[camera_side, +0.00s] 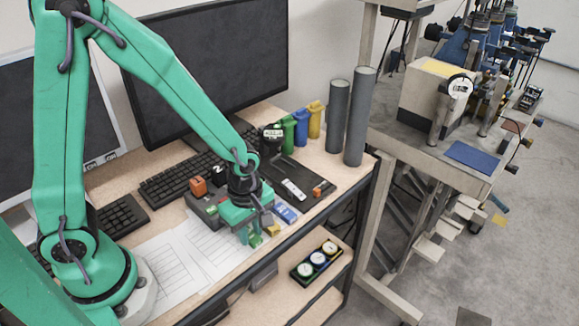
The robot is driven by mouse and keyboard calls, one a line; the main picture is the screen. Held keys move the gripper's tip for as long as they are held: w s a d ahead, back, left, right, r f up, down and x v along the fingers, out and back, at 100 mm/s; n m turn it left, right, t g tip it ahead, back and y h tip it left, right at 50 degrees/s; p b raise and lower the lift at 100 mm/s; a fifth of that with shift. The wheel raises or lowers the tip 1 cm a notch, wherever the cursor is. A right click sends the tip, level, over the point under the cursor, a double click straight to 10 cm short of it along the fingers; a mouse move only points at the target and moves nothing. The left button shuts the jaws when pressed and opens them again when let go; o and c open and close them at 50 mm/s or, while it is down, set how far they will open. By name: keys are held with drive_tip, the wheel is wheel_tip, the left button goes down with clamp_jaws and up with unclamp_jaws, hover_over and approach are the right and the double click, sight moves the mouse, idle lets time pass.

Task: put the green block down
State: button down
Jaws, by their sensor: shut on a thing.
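My gripper (254,230) is at the front edge of the desk, pointing down. It is shut on a small green block (256,241), of which only the lower part shows below the fingers. The gripper body hides the rest. I cannot tell whether the block touches the desk top (160,211) or is held just above it.
A yellow block (273,230) and a blue item (285,213) lie close to the gripper's right. A dark box with an orange block (198,186) is behind left. Paper sheets (190,250) lie left. A keyboard (180,180) and grey cylinders (338,115) stand farther back.

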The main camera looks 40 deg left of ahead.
sight(251, 235)
drive_tip(key=shift+f, duration=0.6)
drive_tip(key=shift+f, duration=0.1)
drive_tip(key=c, duration=1.2)
unclamp_jaws()
drive_tip(key=shift+o, duration=0.2)
wheel_tip(251, 235, up, 12)
